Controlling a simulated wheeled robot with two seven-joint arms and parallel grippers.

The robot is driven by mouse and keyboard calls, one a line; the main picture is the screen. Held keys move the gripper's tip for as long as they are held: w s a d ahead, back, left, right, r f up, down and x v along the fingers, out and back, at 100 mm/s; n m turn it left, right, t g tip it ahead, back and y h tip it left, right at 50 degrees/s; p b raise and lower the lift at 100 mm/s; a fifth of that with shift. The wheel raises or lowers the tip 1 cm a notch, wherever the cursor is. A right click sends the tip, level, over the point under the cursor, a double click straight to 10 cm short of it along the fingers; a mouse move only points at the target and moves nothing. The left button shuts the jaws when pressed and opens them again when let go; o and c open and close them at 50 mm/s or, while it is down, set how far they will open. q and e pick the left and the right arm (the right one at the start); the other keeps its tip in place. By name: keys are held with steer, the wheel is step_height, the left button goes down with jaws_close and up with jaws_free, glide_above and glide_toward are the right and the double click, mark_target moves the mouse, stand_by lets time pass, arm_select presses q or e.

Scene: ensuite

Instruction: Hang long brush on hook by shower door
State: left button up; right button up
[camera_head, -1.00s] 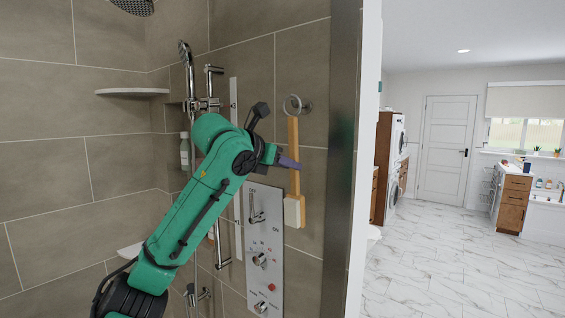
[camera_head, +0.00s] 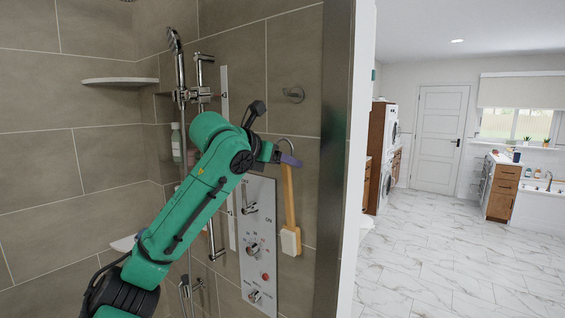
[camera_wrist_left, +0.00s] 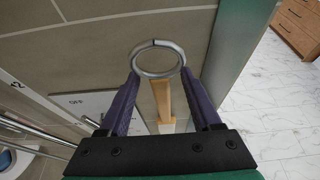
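The long brush (camera_head: 289,200) has a wooden handle, a pale block head at its lower end and a metal ring at its top. It is roughly upright beside the shower wall, with its ring below the round wall hook (camera_head: 293,94) and apart from it. My left gripper (camera_head: 288,160) is at the ring's level. In the left wrist view, its purple fingers (camera_wrist_left: 160,75) are spread apart. The ring (camera_wrist_left: 158,59) shows around their tips, with the handle (camera_wrist_left: 162,98) visible between the fingers and clear gaps on both sides. My right gripper is not in view.
The shower control panel (camera_head: 258,240) with knobs is on the wall left of the brush. A vertical shower rail (camera_head: 180,75) and a corner shelf (camera_head: 120,82) are farther left. The metal door-frame edge (camera_head: 337,160) stands close on the right.

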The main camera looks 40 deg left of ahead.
arm_select(q)
steer(key=shift+w, duration=0.15)
steer(key=b+v, duration=0.2)
steer(key=v, duration=1.2)
steer(key=shift+s, duration=0.25)
